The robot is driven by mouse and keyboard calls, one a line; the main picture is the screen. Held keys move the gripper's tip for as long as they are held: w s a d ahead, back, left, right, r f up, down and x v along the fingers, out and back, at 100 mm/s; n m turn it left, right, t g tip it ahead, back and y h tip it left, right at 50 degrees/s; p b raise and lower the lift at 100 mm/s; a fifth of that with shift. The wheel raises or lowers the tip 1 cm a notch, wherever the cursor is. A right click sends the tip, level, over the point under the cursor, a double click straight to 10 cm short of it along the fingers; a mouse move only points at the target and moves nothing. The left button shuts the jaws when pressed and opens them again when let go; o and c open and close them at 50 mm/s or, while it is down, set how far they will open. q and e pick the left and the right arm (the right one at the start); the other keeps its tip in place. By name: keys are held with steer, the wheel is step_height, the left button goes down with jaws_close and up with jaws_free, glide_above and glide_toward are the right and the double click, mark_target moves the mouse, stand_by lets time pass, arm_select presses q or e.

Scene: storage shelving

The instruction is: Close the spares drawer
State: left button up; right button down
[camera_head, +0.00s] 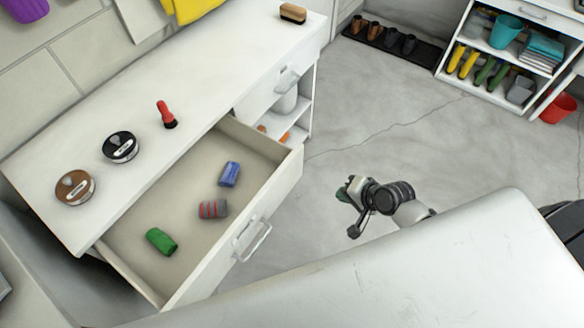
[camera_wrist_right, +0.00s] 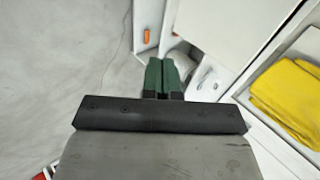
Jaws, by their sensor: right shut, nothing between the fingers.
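The spares drawer (camera_head: 272,218) stands pulled out from the white cabinet in the head view. It holds a blue roll (camera_head: 229,174), a grey and red striped roll (camera_head: 213,209) and a green roll (camera_head: 161,241). A metal bar handle (camera_head: 252,240) is on its front. My right gripper (camera_head: 347,192) is to the right of the drawer front, apart from it, over the floor. In the right wrist view its green fingers (camera_wrist_right: 161,76) are together with nothing between them. My left gripper is not in view.
On the cabinet top (camera_head: 200,80) are a brown tin (camera_head: 75,188), a black tin (camera_head: 120,147), a red-handled brush (camera_head: 166,114) and another brush (camera_head: 293,13). Open shelves (camera_head: 300,115) adjoin the drawer. Bare floor (camera_head: 370,110) lies beyond my right gripper. A boot rack (camera_head: 500,65) stands far right.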

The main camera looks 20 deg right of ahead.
mark_target(293, 176)
steer(key=shift+y, duration=0.5)
steer(key=w+a+f, duration=0.1)
steer(key=w+a, duration=0.1)
steer(key=w, duration=0.1)
steer(key=w+a+f, duration=0.1)
steer(key=w+a, duration=0.4)
steer(key=w, duration=0.1)
steer(key=shift+w+a+f+b, duration=0.25)
steer(key=shift+f+b, duration=0.15)
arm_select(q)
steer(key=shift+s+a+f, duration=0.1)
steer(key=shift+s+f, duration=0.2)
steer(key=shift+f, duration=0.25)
arm_select(e)
steer(key=shift+w+a+f, duration=0.1)
steer(key=shift+w+a, duration=0.3)
steer(key=shift+w, duration=0.15)
steer(key=shift+w+a, duration=0.1)
